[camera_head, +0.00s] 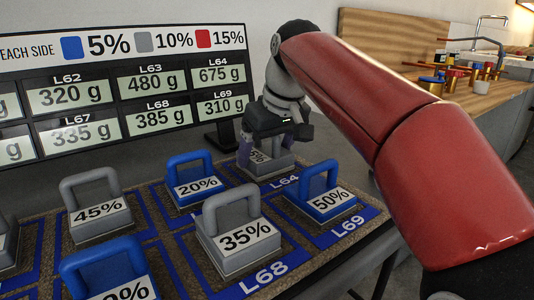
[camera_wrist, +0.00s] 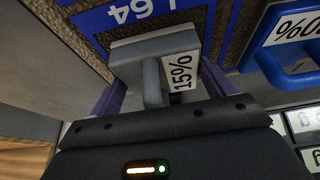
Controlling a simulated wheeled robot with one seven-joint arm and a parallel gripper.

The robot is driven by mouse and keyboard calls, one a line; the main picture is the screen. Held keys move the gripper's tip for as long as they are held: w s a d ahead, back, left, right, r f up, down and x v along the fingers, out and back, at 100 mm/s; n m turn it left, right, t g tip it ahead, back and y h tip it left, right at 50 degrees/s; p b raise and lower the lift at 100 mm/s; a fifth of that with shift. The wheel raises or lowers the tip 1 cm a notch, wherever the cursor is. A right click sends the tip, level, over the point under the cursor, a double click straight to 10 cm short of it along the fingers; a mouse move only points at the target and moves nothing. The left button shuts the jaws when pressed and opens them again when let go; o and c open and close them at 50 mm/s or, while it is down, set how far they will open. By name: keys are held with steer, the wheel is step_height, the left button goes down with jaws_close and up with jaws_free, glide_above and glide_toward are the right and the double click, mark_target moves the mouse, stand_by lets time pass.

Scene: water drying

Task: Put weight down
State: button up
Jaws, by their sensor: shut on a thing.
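My gripper (camera_head: 266,146) is shut on the handle of a grey weight (camera_head: 276,164) at the back right of the weight mat. In the wrist view the gripper (camera_wrist: 160,90) has a purple finger on each side of the grey weight (camera_wrist: 138,54), whose label reads 15%. The weight is upright over the blue-framed place marked L64 (camera_head: 284,181). Its base looks level with the mat, but I cannot tell whether it touches. The gripper hides its handle in the head view.
A blue 50% weight (camera_head: 328,203) stands at L69, close in front. A blue 20% weight (camera_head: 197,187) is to the left. Grey 35% (camera_head: 238,237) and 45% (camera_head: 99,218) weights stand nearer and further left. A display board (camera_head: 120,85) rises behind.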

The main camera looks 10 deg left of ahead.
steer(key=o, duration=1.2)
steer(key=shift+f, duration=0.1)
steer(key=p+v, duration=0.4)
steer(key=v, duration=0.8)
steer(key=shift+s, duration=0.1)
